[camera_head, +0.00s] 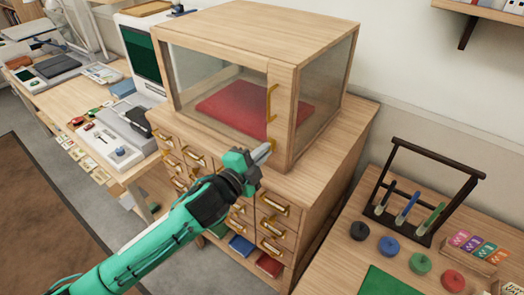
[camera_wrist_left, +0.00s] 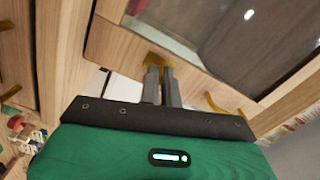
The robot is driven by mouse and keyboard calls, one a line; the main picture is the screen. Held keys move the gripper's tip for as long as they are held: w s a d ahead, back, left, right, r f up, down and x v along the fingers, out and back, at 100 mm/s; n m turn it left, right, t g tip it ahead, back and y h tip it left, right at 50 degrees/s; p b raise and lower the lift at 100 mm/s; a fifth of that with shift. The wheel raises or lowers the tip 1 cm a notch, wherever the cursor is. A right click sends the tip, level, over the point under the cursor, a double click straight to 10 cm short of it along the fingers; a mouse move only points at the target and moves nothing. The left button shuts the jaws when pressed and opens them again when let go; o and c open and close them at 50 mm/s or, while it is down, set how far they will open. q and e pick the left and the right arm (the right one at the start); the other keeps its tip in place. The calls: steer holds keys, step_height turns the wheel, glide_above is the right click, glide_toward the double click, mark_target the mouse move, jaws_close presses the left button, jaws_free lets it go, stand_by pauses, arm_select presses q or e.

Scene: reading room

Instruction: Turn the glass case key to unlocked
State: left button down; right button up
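The glass case (camera_head: 255,25) is a wooden box with glass panes standing on a drawer cabinet; a red cushion (camera_head: 235,105) lies inside. A brass handle (camera_head: 271,103) is on its right front post. My left gripper (camera_head: 266,152) reaches the bottom of that post. In the left wrist view its two fingers (camera_wrist_left: 161,72) are close together on the small brass key (camera_wrist_left: 153,59), at the wooden edge of the case. The fingers hide most of the key, so I cannot tell which way it is turned. My right gripper is not in view.
Below the case are several drawers with brass handles (camera_head: 273,205). At right, a table holds a dark rack (camera_head: 437,147) with tubes and coloured discs (camera_head: 420,263). At left, a desk (camera_head: 130,172) carries a grey device (camera_head: 122,140) and small items.

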arm_select(q)
steer(key=shift+r+n+p, duration=0.1)
steer(key=shift+n+p, duration=2.45)
steer(key=shift+n, duration=4.45)
steer(key=c, duration=1.6)
jaws_free()
steer(key=shift+w, duration=0.1)
